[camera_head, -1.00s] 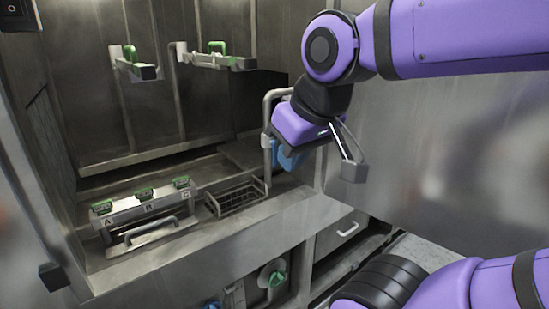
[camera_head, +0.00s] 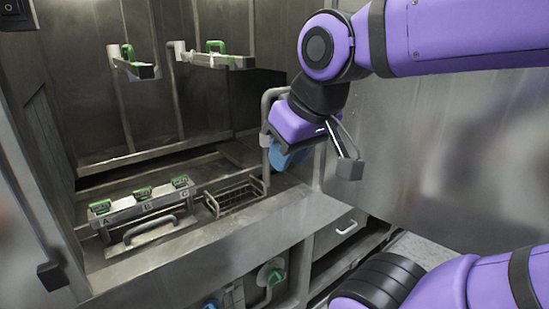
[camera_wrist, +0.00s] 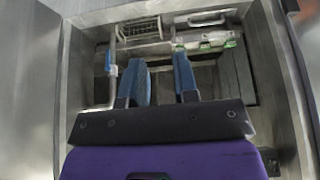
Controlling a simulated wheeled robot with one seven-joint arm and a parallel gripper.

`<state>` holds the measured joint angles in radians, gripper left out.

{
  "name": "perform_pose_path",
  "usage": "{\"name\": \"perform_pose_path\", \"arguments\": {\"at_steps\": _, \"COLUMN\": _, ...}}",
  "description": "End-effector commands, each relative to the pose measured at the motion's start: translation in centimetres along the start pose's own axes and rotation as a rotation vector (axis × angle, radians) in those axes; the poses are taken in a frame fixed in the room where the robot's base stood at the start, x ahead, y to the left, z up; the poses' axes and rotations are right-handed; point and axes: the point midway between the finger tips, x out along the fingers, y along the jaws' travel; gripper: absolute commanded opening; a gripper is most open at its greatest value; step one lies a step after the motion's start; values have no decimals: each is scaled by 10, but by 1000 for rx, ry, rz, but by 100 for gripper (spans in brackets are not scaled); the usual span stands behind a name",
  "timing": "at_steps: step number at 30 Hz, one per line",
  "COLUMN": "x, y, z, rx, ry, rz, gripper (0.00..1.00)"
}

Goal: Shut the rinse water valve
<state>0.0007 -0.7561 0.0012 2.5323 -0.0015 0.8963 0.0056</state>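My gripper (camera_head: 287,158) hangs above the right end of the counter, pointing down. In the wrist view its two blue fingers (camera_wrist: 158,72) stand apart with nothing between them. A grey bent pipe (camera_head: 268,108) rises close beside the fingers; my gripper hides part of it. A green valve handle (camera_head: 276,277) and a blue one (camera_head: 211,304) sit low under the counter. Two green-handled fittings (camera_head: 128,52) (camera_head: 215,47) are on the back wall. No label shows which is the rinse water valve.
A wire basket (camera_head: 236,194) stands on the counter. Left of it is a grey panel (camera_head: 125,214) marked A, B, C with green clips and a bar handle. A drawer (camera_head: 338,234) is below right. A large metal panel (camera_head: 440,140) lies right of my gripper.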

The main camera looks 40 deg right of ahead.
Motion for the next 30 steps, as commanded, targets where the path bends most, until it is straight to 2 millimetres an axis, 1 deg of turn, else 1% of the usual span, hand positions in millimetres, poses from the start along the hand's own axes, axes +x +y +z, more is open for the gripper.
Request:
{"name": "perform_pose_path", "arguments": {"at_steps": 1, "x": 4, "y": 3, "z": -6, "rx": 5, "ry": 6, "rz": 7, "gripper": 39}}
{"name": "perform_pose_path", "arguments": {"at_steps": 2, "x": 6, "y": 5, "z": -10, "rx": 9, "ry": 15, "rz": 12, "gripper": 46}}
{"name": "perform_pose_path", "arguments": {"at_steps": 3, "x": 11, "y": 8, "z": -19, "rx": 15, "ry": 30, "rz": 21, "gripper": 49}}
{"name": "perform_pose_path", "arguments": {"at_steps": 5, "x": 20, "y": 16, "z": -35, "rx": 24, "ry": 60, "rz": 41, "gripper": 49}}
{"name": "perform_pose_path", "arguments": {"at_steps": 8, "x": 40, "y": 34, "z": -66, "rx": 40, "ry": 122, "rz": 78, "gripper": 49}}
{"name": "perform_pose_path", "arguments": {"at_steps": 9, "x": 48, "y": 41, "z": -78, "rx": 45, "ry": 150, "rz": 92, "gripper": 49}}
{"name": "perform_pose_path", "arguments": {"at_steps": 12, "x": 69, "y": 61, "z": -106, "rx": 52, "ry": 217, "rz": 126, "gripper": 49}}
{"name": "perform_pose_path", "arguments": {"at_steps": 18, "x": 112, "y": 101, "z": -154, "rx": 52, "ry": 347, "rz": 181, "gripper": 49}}
{"name": "perform_pose_path", "arguments": {"at_steps": 24, "x": 158, "y": 142, "z": -189, "rx": 38, "ry": 472, "rz": 214, "gripper": 49}}
{"name": "perform_pose_path", "arguments": {"at_steps": 27, "x": 181, "y": 162, "z": -201, "rx": 26, "ry": 535, "rz": 221, "gripper": 49}}
{"name": "perform_pose_path", "arguments": {"at_steps": 30, "x": 205, "y": 181, "z": -209, "rx": 15, "ry": 596, "rz": 222, "gripper": 49}}
